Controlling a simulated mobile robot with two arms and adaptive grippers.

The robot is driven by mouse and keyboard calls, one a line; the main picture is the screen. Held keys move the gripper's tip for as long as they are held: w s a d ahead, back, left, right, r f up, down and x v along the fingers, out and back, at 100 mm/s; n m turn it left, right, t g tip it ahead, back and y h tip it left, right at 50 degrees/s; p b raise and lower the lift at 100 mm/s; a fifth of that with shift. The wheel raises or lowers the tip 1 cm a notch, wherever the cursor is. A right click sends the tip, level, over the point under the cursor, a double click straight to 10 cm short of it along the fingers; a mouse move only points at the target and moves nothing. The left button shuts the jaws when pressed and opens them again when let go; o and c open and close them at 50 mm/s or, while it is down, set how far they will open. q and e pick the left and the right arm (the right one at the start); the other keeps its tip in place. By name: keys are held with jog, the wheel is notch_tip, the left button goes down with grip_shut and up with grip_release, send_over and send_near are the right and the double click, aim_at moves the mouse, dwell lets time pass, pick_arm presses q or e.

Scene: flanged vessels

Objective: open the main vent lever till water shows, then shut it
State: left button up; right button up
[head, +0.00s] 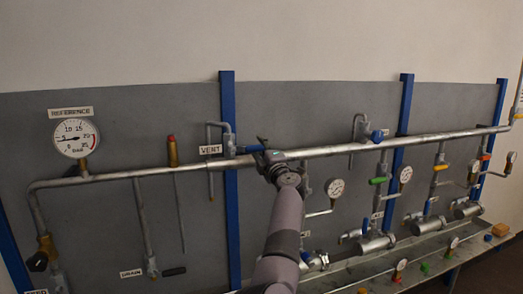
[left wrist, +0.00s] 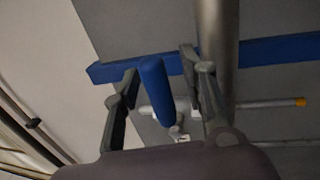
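The main vent lever has a blue handle (head: 250,149), just right of the VENT label (head: 210,149) on the long pipe. In the left wrist view the blue handle (left wrist: 155,82) lies between the two fingers of my left gripper (left wrist: 160,66). The fingers stand apart, with gaps to the handle, so the gripper is open around or just behind it; depth is hard to tell. In the head view my left gripper (head: 264,148) is at the handle's right end. The bent vent tube (head: 209,160) hangs left of the blue post; no water shows from it. My right gripper is out of view.
The steel pipe (head: 340,148) runs close by my gripper, across blue posts (head: 231,210) and a grey panel. A reference gauge (head: 76,138) is at left, a drain branch (head: 143,225) below. Valves, gauges and flanged vessels (head: 376,243) stand at right.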

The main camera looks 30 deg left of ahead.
pick_arm(q)
jog(key=shift+r, duration=0.15)
notch_tip(320, 180, up, 10)
jog(key=shift+f, duration=0.1)
dwell(0.3)
jog(key=shift+c, duration=0.4)
